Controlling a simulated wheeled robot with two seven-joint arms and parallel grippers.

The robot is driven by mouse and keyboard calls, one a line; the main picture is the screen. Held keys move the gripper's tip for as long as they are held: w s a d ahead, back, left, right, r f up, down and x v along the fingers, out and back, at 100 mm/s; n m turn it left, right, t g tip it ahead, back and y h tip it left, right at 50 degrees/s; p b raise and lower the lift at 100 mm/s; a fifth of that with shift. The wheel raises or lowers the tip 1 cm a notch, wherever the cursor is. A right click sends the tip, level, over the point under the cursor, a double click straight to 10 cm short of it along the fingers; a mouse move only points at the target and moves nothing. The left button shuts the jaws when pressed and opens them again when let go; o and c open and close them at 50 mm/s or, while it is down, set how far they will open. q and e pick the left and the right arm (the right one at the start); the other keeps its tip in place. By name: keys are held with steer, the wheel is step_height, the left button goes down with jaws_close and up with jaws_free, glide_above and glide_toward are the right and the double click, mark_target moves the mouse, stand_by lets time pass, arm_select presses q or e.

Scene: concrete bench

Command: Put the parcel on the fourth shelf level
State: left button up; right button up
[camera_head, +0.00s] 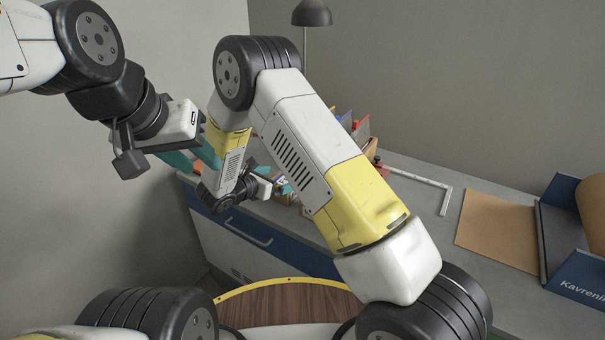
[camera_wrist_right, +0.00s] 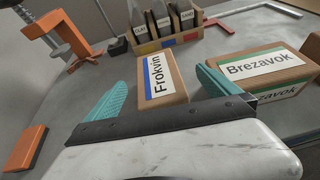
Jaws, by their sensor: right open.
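In the right wrist view, a cardboard parcel with a blue-edged Frokvin label (camera_wrist_right: 163,82) lies on the grey bench, beyond and between the finger tips. A second cardboard parcel with a green-edged Brezavok label (camera_wrist_right: 265,70) lies to its right, beyond the right-hand finger. My right gripper (camera_wrist_right: 163,92) is open and empty; in the head view it (camera_head: 281,187) is low over the bench, partly hidden by my own arm. My left gripper (camera_head: 197,153) hangs at the left with teal fingers, holding nothing visible; its opening is unclear. No shelf shows.
An orange clamp (camera_wrist_right: 58,38), an orange block (camera_wrist_right: 26,147) and a divided holder (camera_wrist_right: 168,42) stand around the parcels. In the head view, a brown mat (camera_head: 497,230) and a blue-fronted paper roll holder (camera_head: 580,278) are at the right. A lamp (camera_head: 312,14) rises behind.

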steer(key=shift+a+f+n, duration=0.35)
steer(key=shift+f+n, duration=0.05)
steer(key=shift+f, duration=0.2)
steer(key=shift+w+f+t, duration=0.1)
steer(key=shift+f+t, duration=0.1)
steer(key=shift+t, duration=0.1)
steer(key=x, duration=0.7)
steer(key=shift+w+d, duration=0.2)
steer(key=shift+w, duration=0.05)
steer(key=shift+r, duration=0.1)
steer(key=c, duration=2)
